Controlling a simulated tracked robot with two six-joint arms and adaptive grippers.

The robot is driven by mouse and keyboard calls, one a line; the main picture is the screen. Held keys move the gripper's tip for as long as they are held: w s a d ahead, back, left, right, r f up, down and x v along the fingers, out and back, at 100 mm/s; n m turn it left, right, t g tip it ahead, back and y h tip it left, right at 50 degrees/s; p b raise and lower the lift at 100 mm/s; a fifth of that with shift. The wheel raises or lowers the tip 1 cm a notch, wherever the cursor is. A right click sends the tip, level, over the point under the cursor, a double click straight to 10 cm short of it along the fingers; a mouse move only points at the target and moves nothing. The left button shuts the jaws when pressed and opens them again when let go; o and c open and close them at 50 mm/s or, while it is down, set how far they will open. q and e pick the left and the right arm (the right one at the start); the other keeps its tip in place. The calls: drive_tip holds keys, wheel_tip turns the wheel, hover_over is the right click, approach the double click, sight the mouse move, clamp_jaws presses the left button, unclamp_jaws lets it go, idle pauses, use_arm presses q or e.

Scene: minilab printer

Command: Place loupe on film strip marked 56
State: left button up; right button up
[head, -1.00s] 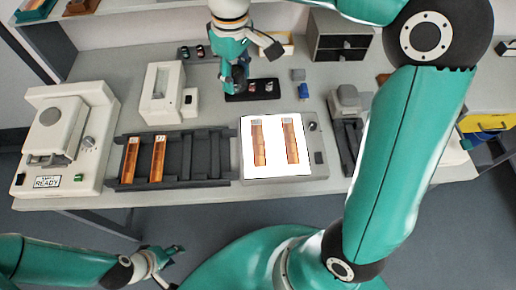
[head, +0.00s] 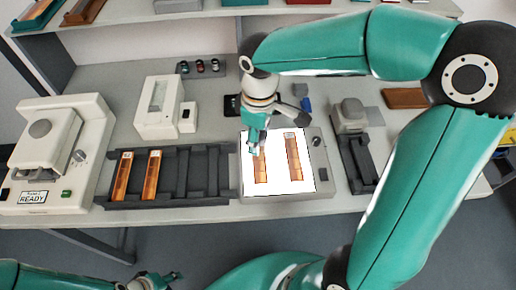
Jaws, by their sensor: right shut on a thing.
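The lit light box (head: 278,185) stands at the table's middle with two orange film strips on it, a left strip (head: 260,172) and a right strip (head: 293,160). Their marks are too small to read. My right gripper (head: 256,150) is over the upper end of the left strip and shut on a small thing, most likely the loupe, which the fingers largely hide. I cannot tell whether it touches the strip. My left gripper (head: 155,282) is low at the bottom left, in front of the table; its jaws are too small to judge.
A dark rack (head: 190,185) left of the light box holds two more strips. A white printer (head: 60,150) reading READY stands far left, a white device (head: 160,105) behind the rack. A grey device (head: 350,115) stands right. A dark tray (head: 232,105) is partly hidden behind my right gripper.

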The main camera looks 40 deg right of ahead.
drive_tip(key=shift+f, duration=2.35)
drive_tip(key=shift+f, duration=0.1)
drive_tip(key=o, duration=1)
drive_tip(key=shift+o, duration=0.2)
wheel_tip(320, 180, up, 12)
drive_tip(key=shift+d+r+p, duration=0.1)
drive_tip(key=shift+d+p, duration=0.05)
drive_tip(key=shift+p, duration=0.2)
